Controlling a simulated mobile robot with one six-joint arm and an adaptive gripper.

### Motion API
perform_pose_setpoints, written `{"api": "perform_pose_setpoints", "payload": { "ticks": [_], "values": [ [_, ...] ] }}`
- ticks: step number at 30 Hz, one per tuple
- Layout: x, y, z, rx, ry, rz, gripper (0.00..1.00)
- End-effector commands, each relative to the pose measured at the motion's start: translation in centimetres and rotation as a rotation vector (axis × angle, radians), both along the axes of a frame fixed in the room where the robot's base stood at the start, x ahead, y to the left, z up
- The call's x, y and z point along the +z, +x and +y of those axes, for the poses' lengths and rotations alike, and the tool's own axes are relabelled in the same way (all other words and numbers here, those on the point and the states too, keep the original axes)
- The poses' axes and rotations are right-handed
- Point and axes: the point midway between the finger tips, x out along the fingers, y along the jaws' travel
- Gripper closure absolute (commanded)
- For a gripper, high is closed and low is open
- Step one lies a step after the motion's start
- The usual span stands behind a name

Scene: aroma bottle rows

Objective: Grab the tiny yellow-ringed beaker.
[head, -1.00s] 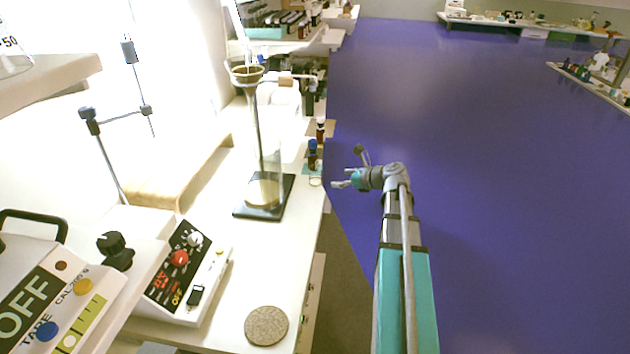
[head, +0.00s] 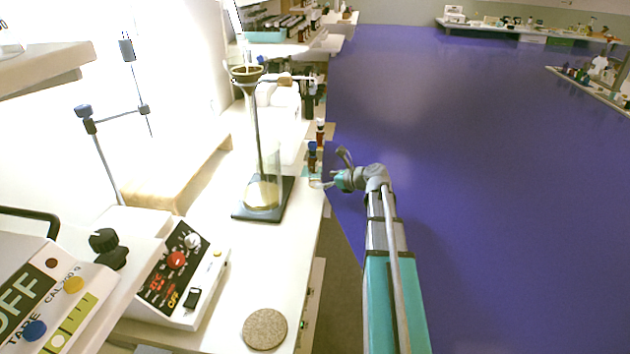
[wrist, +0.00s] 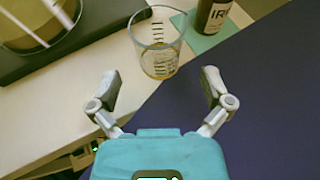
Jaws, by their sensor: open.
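The small clear glass beaker (wrist: 158,48) stands upright near the bench edge in the wrist view, with dark graduation marks and a yellowish tint low down. In the head view the beaker (head: 315,182) is tiny, at the bench's right edge just left of my gripper (head: 333,171). In the wrist view my gripper (wrist: 160,83) is open and empty. Its two fingers are spread to either side, with the beaker just beyond the fingertips, roughly centred between them. No contact shows.
A brown bottle (wrist: 213,14) on a green mat stands right behind the beaker. A tall glass column (head: 262,165) on a black base (head: 245,212) stands to the left. A cork disc (head: 265,329) lies nearer on the bench. Open blue floor (head: 480,180) is on the right.

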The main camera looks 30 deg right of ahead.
Motion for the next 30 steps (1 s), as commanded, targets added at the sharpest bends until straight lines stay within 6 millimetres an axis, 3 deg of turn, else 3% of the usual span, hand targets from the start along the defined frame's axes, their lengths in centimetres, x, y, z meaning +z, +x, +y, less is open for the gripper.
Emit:
{"api": "perform_pose_setpoints", "payload": {
  "ticks": [12,29,30],
  "values": [
    [-1.3,3.4,2.0,0.000,0.000,-0.001,0.01],
    [-1.2,3.5,2.1,0.000,0.000,0.000,0.01],
    [-1.2,3.5,2.1,-0.001,0.000,0.000,0.04]
  ]
}}
